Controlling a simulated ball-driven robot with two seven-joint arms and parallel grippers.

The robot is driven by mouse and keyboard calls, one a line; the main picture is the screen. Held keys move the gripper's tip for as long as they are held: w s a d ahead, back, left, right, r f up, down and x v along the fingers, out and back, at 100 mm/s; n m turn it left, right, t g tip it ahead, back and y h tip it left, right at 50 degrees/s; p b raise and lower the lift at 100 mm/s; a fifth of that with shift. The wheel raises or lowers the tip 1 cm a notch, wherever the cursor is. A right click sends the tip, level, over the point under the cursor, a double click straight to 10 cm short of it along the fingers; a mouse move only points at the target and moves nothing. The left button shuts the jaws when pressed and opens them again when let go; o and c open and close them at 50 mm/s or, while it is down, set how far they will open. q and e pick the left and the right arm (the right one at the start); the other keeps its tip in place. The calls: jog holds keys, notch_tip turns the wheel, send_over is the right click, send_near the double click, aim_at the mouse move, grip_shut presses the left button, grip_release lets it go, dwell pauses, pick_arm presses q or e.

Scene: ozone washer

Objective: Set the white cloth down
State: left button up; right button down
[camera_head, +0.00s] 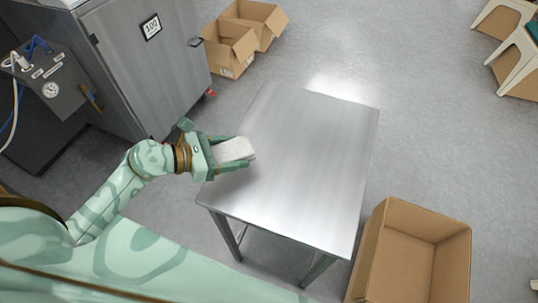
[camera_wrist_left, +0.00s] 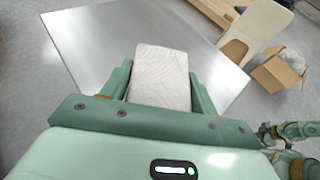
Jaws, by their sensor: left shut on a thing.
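The white cloth (camera_head: 233,150) is a folded pale block between the fingers of my left gripper (camera_head: 228,154). The gripper is shut on it, over the left edge of the metal table (camera_head: 310,145). In the left wrist view the cloth (camera_wrist_left: 160,76) sticks out past the fingers, with the table (camera_wrist_left: 90,45) beneath and beyond it. I cannot tell whether the cloth touches the tabletop. My right gripper is not clearly in view.
The tabletop is bare. An open cardboard box (camera_head: 450,245) stands on the floor at the table's right front. More open boxes (camera_head: 230,48) stand behind it to the left. A grey cabinet (camera_head: 150,75) is at the left.

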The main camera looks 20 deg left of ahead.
pick_arm(q)
jog(key=b, duration=0.2)
send_over(259, 164)
jog(key=f, duration=0.6)
jog(key=shift+s+a, duration=0.25)
jog(key=shift+s, duration=0.15)
jog(key=shift+w+f, duration=0.15)
jog(key=shift+f, duration=0.05)
jog(key=f, duration=0.1)
jog(key=f+b, duration=0.1)
jog(key=f, duration=0.1)
jog(key=shift+w+d+f+b, duration=0.25)
jog(key=shift+w+b, duration=0.05)
jog(key=shift+b, duration=0.05)
jog(key=shift+f, duration=0.25)
jog(key=shift+r, duration=0.1)
jog(key=o, duration=1.5)
jog(key=shift+f, duration=0.2)
